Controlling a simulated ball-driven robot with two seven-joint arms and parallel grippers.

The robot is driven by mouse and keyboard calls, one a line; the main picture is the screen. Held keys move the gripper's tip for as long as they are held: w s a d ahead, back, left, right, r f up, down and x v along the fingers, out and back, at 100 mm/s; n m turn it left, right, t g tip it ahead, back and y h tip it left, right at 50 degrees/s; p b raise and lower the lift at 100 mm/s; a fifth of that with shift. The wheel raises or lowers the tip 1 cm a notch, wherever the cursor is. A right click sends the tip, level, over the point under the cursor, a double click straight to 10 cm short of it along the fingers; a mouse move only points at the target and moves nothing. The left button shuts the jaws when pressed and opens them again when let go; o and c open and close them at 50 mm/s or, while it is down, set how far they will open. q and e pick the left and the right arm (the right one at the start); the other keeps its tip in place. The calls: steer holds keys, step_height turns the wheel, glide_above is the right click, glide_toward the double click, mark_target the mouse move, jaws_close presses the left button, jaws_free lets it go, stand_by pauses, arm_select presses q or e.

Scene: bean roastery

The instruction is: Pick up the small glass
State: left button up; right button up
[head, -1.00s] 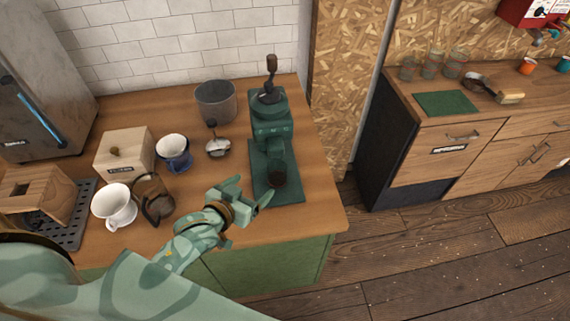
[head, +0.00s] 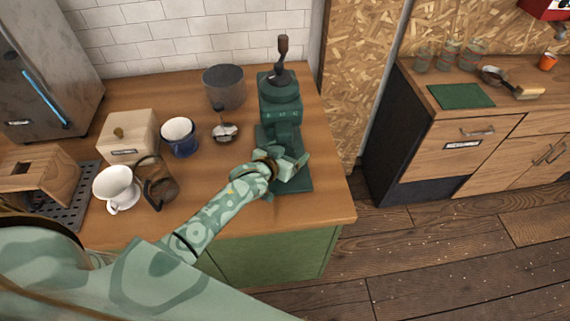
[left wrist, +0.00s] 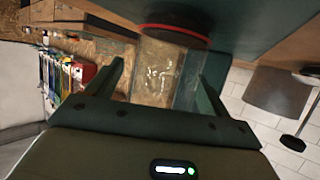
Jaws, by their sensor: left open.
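The small glass (left wrist: 165,65) is clear, with a reddish-brown ring at one end, and shows in the left wrist view ahead of and between my fingers. In the head view it is hidden behind my left gripper. My left gripper (head: 292,165) is open at the foot of the green grinder (head: 281,100), over its base plate (head: 295,184). In the left wrist view its two fingers (left wrist: 160,73) stand apart, one on each side of the glass; I cannot tell whether they touch it. My right gripper is not in view.
On the wooden counter (head: 215,205), left of the grinder, are a grey bin (head: 224,88), a portafilter-like metal tool (head: 225,131), a blue cup (head: 179,138), a white cup (head: 116,187) and a wooden box (head: 128,137). A second counter (head: 450,130) stands at right.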

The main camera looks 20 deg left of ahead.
arm_select(q)
steer(key=shift+c, duration=1.2)
steer(key=c, duration=1)
steer(key=shift+o, duration=0.2)
steer(key=shift+r+p, duration=0.15)
steer(key=shift+p, duration=0.15)
